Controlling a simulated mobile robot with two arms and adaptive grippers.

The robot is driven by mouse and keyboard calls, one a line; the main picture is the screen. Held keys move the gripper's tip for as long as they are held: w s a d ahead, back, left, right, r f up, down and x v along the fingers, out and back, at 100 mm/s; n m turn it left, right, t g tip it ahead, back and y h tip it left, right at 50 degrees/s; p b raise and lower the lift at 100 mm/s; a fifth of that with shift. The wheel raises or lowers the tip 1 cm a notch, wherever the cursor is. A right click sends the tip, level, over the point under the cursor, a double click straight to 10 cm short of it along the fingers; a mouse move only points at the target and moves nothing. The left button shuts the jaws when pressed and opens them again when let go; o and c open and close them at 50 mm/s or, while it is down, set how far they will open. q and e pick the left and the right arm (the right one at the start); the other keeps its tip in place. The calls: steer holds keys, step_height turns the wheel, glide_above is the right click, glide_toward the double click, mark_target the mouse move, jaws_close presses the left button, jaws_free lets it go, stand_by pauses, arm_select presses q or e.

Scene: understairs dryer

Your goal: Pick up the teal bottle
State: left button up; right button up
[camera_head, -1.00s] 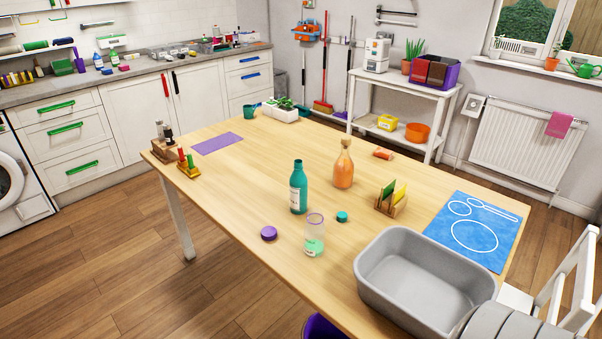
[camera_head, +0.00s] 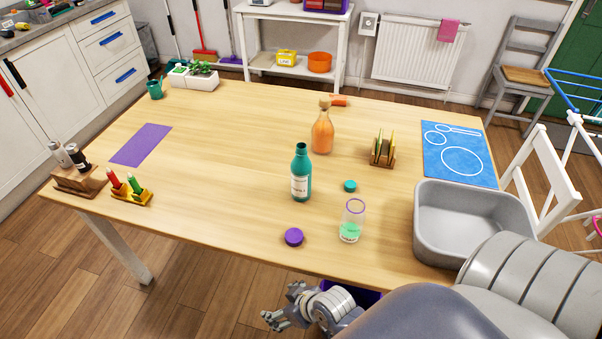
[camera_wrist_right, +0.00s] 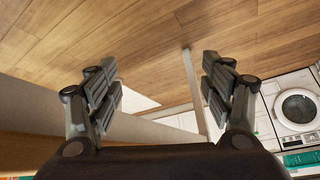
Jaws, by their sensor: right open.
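The teal bottle (camera_head: 301,174) stands upright on the wooden table (camera_head: 230,150), with a white label and its mouth uncapped. My right gripper (camera_head: 277,309) is open and empty, low in front of the table's near edge and apart from the bottle. In the right wrist view my right gripper (camera_wrist_right: 160,85) shows its two fingers spread wide with only floor, a table leg and a distant washing machine beyond. The bottle is not in the wrist view. My left gripper is not in view.
Near the bottle are a teal cap (camera_head: 350,186), a clear cup with a purple rim (camera_head: 352,222), a purple lid (camera_head: 293,237) and an orange bottle (camera_head: 322,132). A grey basin (camera_head: 470,215) and napkin holder (camera_head: 383,149) stand right.

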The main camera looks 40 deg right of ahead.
mark_target(303, 179)
step_height(303, 179, up, 12)
steer(key=w+t, duration=0.2)
steer(key=w, duration=0.1)
steer(key=w+r+t+y, duration=0.1)
steer(key=w+r+t, duration=0.3)
steer(key=w, duration=0.3)
steer(key=w+d+m+t+h, duration=0.1)
steer(key=d+m+h, duration=0.1)
steer(key=d, duration=0.3)
steer(key=w+d+m+t+h, duration=0.1)
steer(key=d+m+h, duration=0.2)
steer(key=d+h, duration=0.2)
steer(key=w+d+r+m+t+h+p, duration=0.1)
steer(key=d+m+t+h, duration=0.1)
steer(key=d, duration=0.4)
steer(key=shift+w+h, duration=0.35)
steer(key=shift+h, duration=0.55)
steer(key=x, duration=0.5)
steer(key=shift+w+d+f, duration=0.1)
steer(key=shift+d, duration=0.15)
steer(key=x, duration=0.5)
steer(key=shift+d, duration=0.45)
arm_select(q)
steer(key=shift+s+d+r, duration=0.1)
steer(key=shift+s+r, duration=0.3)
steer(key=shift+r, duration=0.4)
